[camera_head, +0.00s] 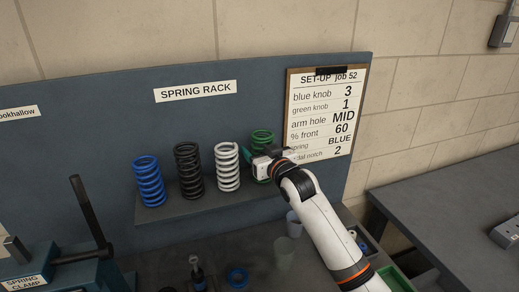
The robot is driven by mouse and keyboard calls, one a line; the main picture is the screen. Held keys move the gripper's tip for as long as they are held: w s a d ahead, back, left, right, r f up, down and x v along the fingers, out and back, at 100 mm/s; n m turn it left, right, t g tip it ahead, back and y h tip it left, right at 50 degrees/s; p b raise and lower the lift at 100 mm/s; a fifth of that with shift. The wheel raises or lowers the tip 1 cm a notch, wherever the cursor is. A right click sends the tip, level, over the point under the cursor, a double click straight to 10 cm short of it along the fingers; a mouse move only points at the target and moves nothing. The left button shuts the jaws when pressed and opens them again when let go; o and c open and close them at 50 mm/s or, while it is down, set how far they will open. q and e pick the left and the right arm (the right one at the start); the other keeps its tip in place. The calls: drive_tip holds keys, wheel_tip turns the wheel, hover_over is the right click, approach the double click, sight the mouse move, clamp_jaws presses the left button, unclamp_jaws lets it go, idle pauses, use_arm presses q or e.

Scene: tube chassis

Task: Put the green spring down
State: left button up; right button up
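The green spring (262,137) stands upright at the right end of the shelf of springs, in front of the blue-grey back panel. Its upper coils show; its lower part is mostly hidden by my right gripper (261,164). My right arm comes up from the lower right, and the gripper is at the spring's middle. The fingers are small and partly hidden, so I cannot tell whether they grip the spring. I cannot tell whether its base touches the shelf (205,207). My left gripper is not in view.
A white spring (227,168), a black spring (189,172) and a blue spring (149,182) stand to the left on the shelf. A clipboard (325,112) hangs close behind on the right. A blue spring clamp (65,265) and cups (293,224) are below.

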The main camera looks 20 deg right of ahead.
drive_tip(key=shift+r, duration=0.1)
drive_tip(key=shift+r, duration=0.1)
drive_tip(key=shift+s, duration=0.25)
drive_tip(key=s+d+b, duration=0.2)
drive_tip(key=s+b, duration=0.1)
drive_tip(key=s, duration=0.8)
drive_tip(key=shift+s+r, duration=0.2)
drive_tip(key=shift+r, duration=0.05)
